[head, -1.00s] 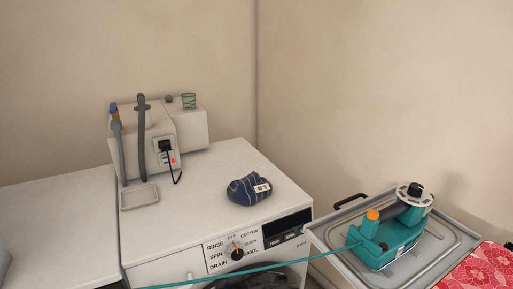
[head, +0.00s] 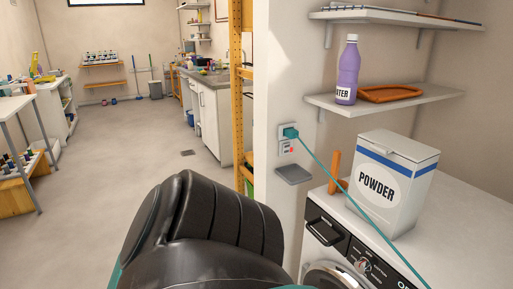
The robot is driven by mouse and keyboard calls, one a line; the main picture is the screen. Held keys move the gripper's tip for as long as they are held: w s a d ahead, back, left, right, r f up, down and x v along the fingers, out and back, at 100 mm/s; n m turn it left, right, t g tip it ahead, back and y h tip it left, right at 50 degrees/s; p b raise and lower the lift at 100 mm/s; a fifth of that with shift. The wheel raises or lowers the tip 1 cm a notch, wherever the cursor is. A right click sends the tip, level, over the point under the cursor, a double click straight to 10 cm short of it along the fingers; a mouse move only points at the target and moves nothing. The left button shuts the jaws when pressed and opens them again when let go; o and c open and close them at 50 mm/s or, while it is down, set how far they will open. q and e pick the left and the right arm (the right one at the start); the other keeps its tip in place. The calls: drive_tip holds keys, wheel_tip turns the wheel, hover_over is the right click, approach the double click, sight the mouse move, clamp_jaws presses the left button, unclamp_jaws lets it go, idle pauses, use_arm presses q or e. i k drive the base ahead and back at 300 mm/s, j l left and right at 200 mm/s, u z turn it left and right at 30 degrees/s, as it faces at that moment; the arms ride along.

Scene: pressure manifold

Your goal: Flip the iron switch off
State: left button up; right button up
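A wall socket plate (head: 286,146) is on the near face of the white wall end. A teal plug (head: 290,132) sits in its upper part. A teal cord (head: 350,197) runs from the plug down to the right, across the front of the powder box. A small red spot (head: 291,150) shows on the plate below the plug; whether it is a switch or a light, and its position, is too small to tell. The iron is not in view. Neither gripper is in view; a large black part of my own arm fills the lower middle.
A grey ledge (head: 293,174) juts out below the socket. A powder box (head: 389,184) and an orange object (head: 335,176) stand on the white washing machine. A purple bottle (head: 347,75) stands on a shelf above. Open floor (head: 130,140) lies to the left.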

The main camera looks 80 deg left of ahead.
sight(286, 146)
drive_tip(key=u, duration=2.3)
